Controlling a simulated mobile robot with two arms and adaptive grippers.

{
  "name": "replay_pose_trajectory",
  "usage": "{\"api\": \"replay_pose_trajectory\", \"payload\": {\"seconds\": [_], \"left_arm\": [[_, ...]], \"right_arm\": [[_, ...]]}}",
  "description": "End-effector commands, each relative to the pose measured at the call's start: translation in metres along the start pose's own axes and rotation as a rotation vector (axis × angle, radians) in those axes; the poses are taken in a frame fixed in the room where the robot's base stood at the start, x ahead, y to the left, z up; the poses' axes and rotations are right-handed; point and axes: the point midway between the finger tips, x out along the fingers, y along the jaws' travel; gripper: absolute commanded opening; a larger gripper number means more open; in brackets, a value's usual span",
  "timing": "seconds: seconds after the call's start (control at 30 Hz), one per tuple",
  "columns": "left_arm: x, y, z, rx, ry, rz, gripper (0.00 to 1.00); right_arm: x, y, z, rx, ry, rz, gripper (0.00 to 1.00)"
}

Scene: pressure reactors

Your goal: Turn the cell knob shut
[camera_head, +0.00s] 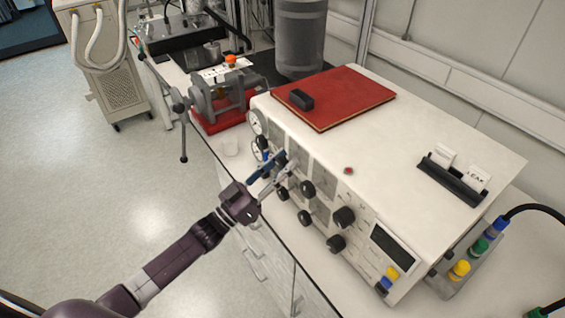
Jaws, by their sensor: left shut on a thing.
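My left gripper (281,168) comes in from the lower left and reaches the front panel of the white cabinet (430,142). Its fingers are shut at the upper left of the panel on what seems to be a knob, mostly hidden by the fingers. I cannot read a label that marks it as the cell knob. Several black round knobs sit to the right and below, among them an upper one (307,188), a lower one (305,218) and a larger one (344,216). My right gripper is not in view.
A red board (352,97) with a black block (301,99) lies on the cabinet. A black holder (452,182) with white cards stands at its right. A grey clamp device (214,98) on a red base is left of the cabinet.

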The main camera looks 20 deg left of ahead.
Motion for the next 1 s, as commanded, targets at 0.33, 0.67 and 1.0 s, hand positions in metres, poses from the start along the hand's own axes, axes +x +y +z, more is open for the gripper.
{"api": "replay_pose_trajectory", "payload": {"seconds": [0.33, 0.67, 1.0], "left_arm": [[-0.001, -0.001, 0.002, 0.066, -0.001, 0.027, 0.06], [-0.002, -0.001, 0.004, 0.299, 0.001, 0.125, 0.06], [-0.002, 0.0, 0.003, 0.598, 0.0, 0.248, 0.06]], "right_arm": [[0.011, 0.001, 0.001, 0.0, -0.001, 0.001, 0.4], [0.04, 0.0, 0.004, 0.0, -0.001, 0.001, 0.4], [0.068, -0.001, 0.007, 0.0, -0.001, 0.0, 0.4]]}}
